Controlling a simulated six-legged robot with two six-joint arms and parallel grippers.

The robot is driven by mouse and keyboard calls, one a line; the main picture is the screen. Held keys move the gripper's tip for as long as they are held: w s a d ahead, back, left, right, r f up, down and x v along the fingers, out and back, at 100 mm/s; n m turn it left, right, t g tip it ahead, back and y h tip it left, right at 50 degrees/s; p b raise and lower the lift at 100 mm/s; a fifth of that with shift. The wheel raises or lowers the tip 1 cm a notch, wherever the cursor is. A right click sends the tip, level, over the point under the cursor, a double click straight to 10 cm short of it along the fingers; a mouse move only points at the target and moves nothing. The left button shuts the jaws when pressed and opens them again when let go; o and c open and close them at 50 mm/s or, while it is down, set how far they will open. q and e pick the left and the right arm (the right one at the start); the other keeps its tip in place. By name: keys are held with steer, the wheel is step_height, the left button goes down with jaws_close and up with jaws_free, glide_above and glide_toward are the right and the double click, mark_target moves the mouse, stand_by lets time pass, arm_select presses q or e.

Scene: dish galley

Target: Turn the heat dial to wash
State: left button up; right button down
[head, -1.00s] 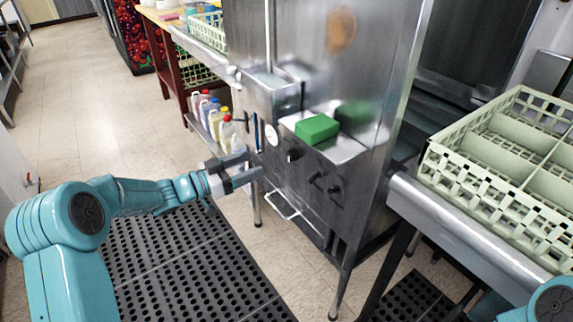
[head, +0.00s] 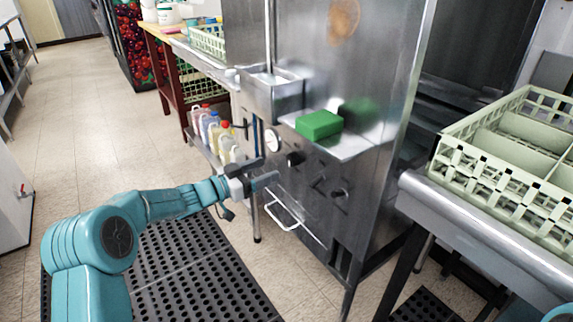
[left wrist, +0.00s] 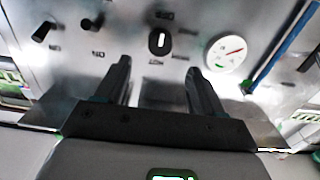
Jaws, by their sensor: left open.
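The steel dish machine's front panel (head: 315,215) carries a black dial (head: 296,158) beside a round white gauge (head: 271,138). My left gripper (head: 270,172) is open and empty, just below and left of the dial in the head view. In the left wrist view its fingers (left wrist: 157,75) point at the panel, with the dial beyond the gap between them; they look apart from it. My right gripper is out of view.
Two more black knobs (head: 340,193) (head: 318,184) sit on the panel. A green block (head: 319,125) lies on the ledge above. A wire handle (head: 282,216) sticks out below. A pale green rack (head: 510,165) stands on the right counter. Bottles (head: 214,128) stand on a low shelf.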

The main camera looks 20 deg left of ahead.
mark_target(290, 160)
arm_select(q)
steer(key=b+x, duration=0.1)
steer(key=x, duration=0.7)
steer(key=shift+r, duration=0.1)
steer(key=c, duration=1)
